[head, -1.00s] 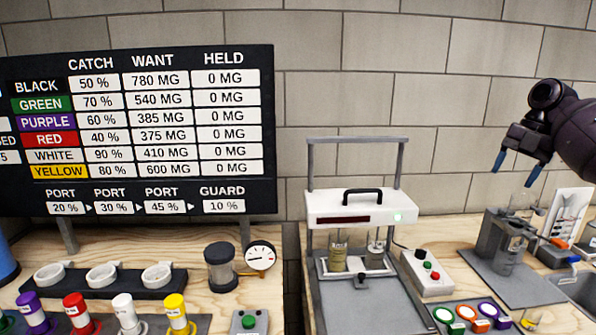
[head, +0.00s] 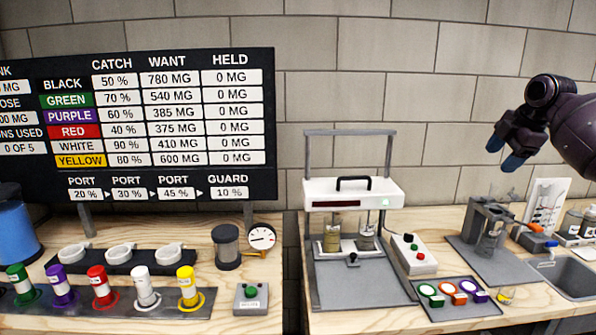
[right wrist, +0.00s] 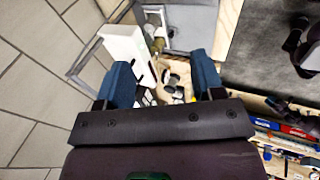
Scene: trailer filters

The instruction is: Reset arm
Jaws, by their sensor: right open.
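My right gripper (head: 503,154) is at the upper right of the head view, in the air above the right bench and in front of the brick wall. Its two blue fingertips are apart and hold nothing. In the right wrist view the blue fingers (right wrist: 163,85) are spread, with the bench and the white-topped machine far below between and beside them. My left gripper is in neither view.
A white press-like machine (head: 354,193) with a grey frame stands on the right bench. A control box (head: 414,255), coloured rings (head: 462,290), a grey stand (head: 488,222) and a sink (head: 570,275) lie to its right. Coloured cartridges (head: 101,287) stand left.

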